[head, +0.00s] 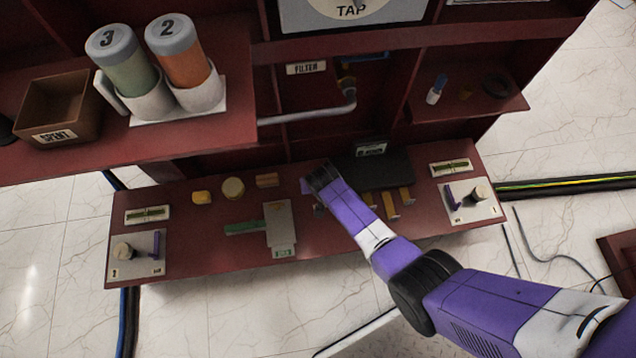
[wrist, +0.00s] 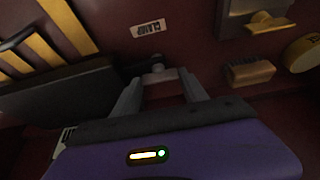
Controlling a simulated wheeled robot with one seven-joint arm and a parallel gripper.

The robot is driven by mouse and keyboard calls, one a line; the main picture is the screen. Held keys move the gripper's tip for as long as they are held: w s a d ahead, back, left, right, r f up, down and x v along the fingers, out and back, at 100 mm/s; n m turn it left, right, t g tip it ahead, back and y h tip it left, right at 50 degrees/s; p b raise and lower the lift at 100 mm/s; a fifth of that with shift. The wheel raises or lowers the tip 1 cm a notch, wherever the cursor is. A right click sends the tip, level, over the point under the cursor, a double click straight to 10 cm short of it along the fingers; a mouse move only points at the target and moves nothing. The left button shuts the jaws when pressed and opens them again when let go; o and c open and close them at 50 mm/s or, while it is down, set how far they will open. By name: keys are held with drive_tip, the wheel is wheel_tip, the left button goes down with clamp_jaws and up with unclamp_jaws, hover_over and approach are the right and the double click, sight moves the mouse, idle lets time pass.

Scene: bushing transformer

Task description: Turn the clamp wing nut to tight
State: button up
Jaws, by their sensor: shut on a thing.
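In the wrist view, a label reading CLAMP (wrist: 148,28) is on the dark red surface just beyond my gripper (wrist: 160,82). The small grey clamp wing nut (wrist: 158,72) is between my two grey fingers, which are shut on it. Its lower part is dark and partly hidden by the fingers, so its exact angle cannot be told. In the head view, my gripper (head: 318,178) is at the middle of the lower red shelf, and the wrist hides the wing nut there.
A dark box (head: 375,168) with yellow bars (head: 390,206) stands right beside my gripper. To the left are a tan block (head: 267,180), a round yellow piece (head: 233,187) and a grey plate (head: 280,225). An upper shelf (head: 195,125) with two bottles overhangs at left.

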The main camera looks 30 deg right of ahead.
idle(0.4)
drive_tip(key=o, duration=1.4)
drive_tip(key=shift+r, duration=0.15)
drive_tip(key=p+v, duration=0.4)
drive_tip(key=v, duration=0.3)
drive_tip(key=shift+s+a+r, duration=0.1)
drive_tip(key=shift+s+r, duration=0.05)
drive_tip(key=shift+r, duration=0.1)
